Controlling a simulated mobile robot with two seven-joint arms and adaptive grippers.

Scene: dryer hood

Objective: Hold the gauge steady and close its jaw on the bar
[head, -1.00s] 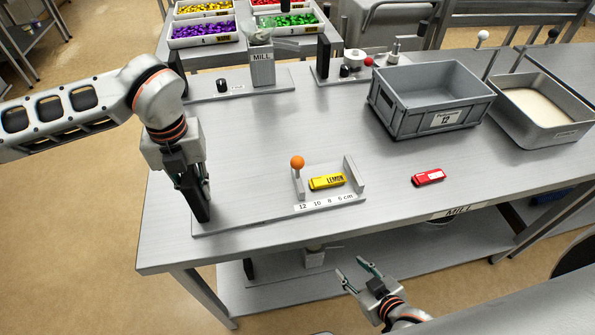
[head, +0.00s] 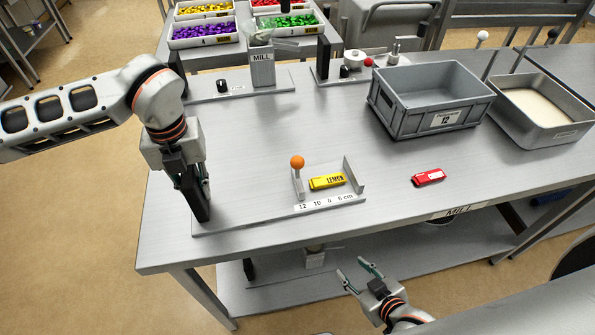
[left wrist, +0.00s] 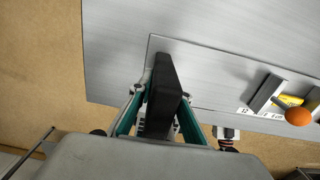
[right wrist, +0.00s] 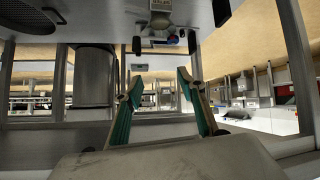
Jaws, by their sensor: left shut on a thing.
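The gauge's base plate (head: 250,220) lies along the table's front edge. Its black upright handle (head: 201,209) stands at the left end. A yellow bar (head: 327,182) marked LEMON lies between the jaw with the orange knob (head: 297,162) on its left and the upright end jaw (head: 354,176) on its right. A small gap seems to show on the left; contact on the right is unclear. My left gripper (head: 189,180) is shut on the black handle, which also shows in the left wrist view (left wrist: 163,88). My right gripper (head: 356,268) is open and empty, in front of the table and below its top.
A red bar (head: 428,177) lies right of the gauge. A grey crate (head: 400,118) and a metal tray (head: 570,133) stand at the back right. A MILL stand (head: 262,70) is at the back. The table around the red bar is clear. A lower shelf (head: 285,295) runs under the tabletop.

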